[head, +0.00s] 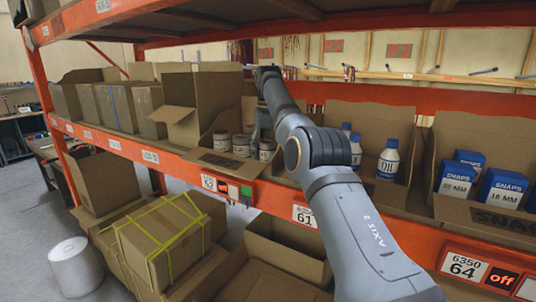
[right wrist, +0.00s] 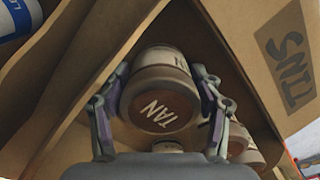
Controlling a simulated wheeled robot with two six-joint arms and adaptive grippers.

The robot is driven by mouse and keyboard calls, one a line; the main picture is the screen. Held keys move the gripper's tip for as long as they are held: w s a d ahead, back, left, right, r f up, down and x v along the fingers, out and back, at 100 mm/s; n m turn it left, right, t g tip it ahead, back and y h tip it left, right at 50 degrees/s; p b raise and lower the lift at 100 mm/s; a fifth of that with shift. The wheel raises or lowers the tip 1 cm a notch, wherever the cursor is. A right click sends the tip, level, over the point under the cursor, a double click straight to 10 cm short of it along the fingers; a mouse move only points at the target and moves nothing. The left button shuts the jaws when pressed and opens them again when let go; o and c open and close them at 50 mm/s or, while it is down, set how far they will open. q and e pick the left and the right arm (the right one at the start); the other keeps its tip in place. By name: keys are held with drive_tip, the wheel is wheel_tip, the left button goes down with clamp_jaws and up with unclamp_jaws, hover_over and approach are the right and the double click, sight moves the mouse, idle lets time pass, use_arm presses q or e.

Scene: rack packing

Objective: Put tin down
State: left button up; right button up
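My right gripper (head: 262,124) reaches into the open cardboard tins box (head: 204,158) on the shelf. In the right wrist view, its two fingers (right wrist: 163,85) sit against both sides of a tin (right wrist: 158,108) with a brown end marked TAN. The fingers appear closed on it. Several pale tins (head: 222,140) stand in the box beside the gripper, and more tins show behind the held one in the right wrist view (right wrist: 243,150). The arm partly hides the box, and I cannot tell whether the held tin touches the box floor. My left gripper is not in view.
The box wall marked TINS (right wrist: 288,70) rises close by the gripper. Blue-capped bottles (head: 388,160) stand in a box right of my arm, and blue SNAPS boxes (head: 503,188) further right. An orange shelf beam (head: 150,158) runs along the front; another shelf is above.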

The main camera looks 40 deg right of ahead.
sight(268, 140)
drive_tip(key=shift+w, duration=0.1)
drive_tip(key=shift+r+p, duration=0.4)
drive_tip(key=shift+r, duration=0.05)
wheel_tip(268, 140, up, 12)
drive_tip(key=p, duration=1.1)
drive_tip(key=shift+p, duration=0.4)
drive_tip(key=shift+f, duration=0.2)
drive_tip(key=shift+f, duration=0.1)
